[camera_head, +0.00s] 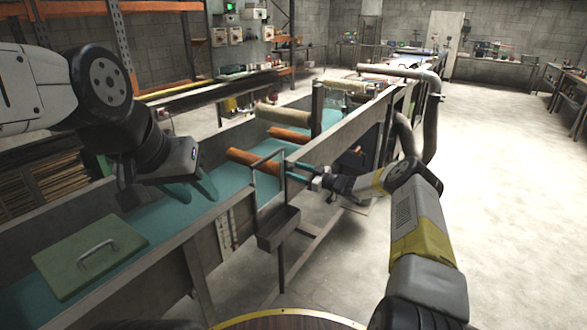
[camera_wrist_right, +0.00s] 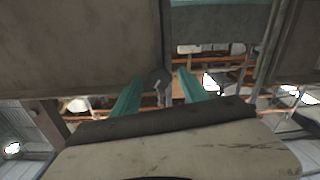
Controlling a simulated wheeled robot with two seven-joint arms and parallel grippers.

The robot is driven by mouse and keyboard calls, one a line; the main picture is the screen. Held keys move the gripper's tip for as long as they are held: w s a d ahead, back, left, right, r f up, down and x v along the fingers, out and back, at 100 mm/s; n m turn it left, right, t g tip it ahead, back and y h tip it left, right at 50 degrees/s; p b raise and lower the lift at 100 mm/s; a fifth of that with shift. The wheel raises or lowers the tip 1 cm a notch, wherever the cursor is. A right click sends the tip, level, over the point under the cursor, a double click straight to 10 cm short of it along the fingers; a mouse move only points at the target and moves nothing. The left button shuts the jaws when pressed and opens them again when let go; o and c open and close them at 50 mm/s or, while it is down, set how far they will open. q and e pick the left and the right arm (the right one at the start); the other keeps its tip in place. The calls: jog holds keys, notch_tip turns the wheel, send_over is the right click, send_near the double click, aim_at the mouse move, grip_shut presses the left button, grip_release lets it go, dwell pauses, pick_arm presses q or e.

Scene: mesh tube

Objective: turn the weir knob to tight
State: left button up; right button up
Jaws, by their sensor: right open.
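The weir knob is hard to make out. A small grey lever-like part (camera_wrist_right: 157,84) shows between the fingers in the right wrist view, and I cannot tell for sure that it is the knob. My right gripper (camera_head: 292,170) is at the near side wall of the trough, by an upright metal bracket (camera_head: 253,185). Its teal fingers are apart in the right wrist view (camera_wrist_right: 160,78), with nothing clearly held. My left gripper (camera_head: 198,196) hangs over the trough at the left, its teal fingers spread and empty. No tight mark is readable.
The long trough (camera_head: 185,232) runs away from me, with orange rollers (camera_head: 252,162) across it. A green lid with a handle (camera_head: 68,262) lies on its near end. A metal box (camera_head: 278,228) hangs below my right gripper. Open floor (camera_head: 500,200) lies to the right.

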jog(key=shift+a, duration=0.1)
grip_shut()
jog(key=shift+m, duration=0.4)
jog(key=shift+w+m, duration=0.1)
jog(key=shift+m, duration=3)
grip_release()
